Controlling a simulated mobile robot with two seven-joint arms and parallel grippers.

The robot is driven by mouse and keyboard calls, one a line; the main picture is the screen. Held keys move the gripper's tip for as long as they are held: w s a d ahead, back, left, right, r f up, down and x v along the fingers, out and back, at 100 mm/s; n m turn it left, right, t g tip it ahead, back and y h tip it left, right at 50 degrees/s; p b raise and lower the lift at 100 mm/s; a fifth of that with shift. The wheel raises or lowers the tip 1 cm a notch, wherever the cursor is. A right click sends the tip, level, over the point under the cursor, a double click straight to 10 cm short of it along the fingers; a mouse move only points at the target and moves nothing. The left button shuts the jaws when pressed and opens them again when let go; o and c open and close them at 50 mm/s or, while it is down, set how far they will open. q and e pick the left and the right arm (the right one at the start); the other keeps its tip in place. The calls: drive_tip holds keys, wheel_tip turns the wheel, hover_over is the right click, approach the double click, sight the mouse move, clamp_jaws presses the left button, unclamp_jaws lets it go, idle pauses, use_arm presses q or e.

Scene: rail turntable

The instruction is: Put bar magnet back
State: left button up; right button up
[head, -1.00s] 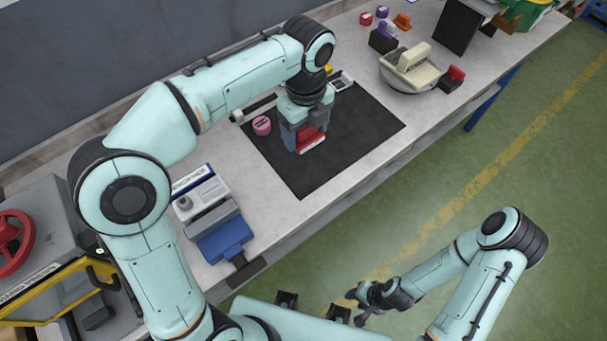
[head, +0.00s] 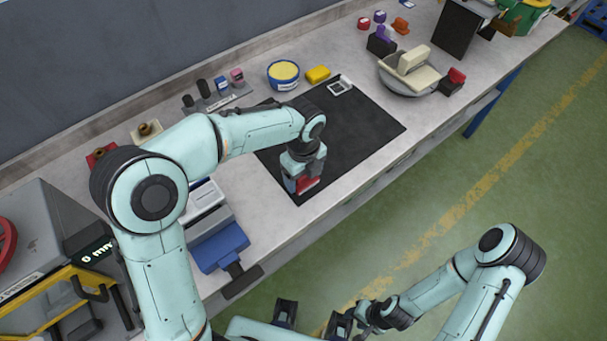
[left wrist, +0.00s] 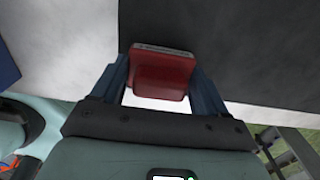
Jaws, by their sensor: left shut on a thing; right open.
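My left gripper (head: 303,186) is shut on a red block (head: 308,185), apparently the bar magnet. In the left wrist view the red block (left wrist: 160,75) sits between the two blue fingers (left wrist: 160,90), with a grey strip along its far edge. It is over the front left part of the black mat (head: 350,140); whether it touches the mat I cannot tell. My right gripper (head: 362,318) is open, low over the floor side, away from the bench.
At the back stand a rack (head: 215,100) with several small pieces, a blue bowl with yellow contents (head: 284,74), a yellow block (head: 318,74) and a white square frame (head: 341,85). A blue and grey device (head: 220,247) lies left. The mat's right half is clear.

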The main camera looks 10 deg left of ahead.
use_arm(q)
drive_tip(key=shift+f, duration=0.1)
drive_tip(key=o, duration=1)
wheel_tip(320, 180, up, 12)
drive_tip(key=shift+f+p, duration=0.25)
drive_tip(key=shift+p, duration=0.65)
drive_tip(key=shift+r, duration=0.4)
use_arm(e)
drive_tip(key=shift+w+r, duration=0.35)
drive_tip(key=shift+r, duration=0.25)
drive_tip(key=shift+w+r, duration=0.3)
drive_tip(key=shift+r, duration=0.25)
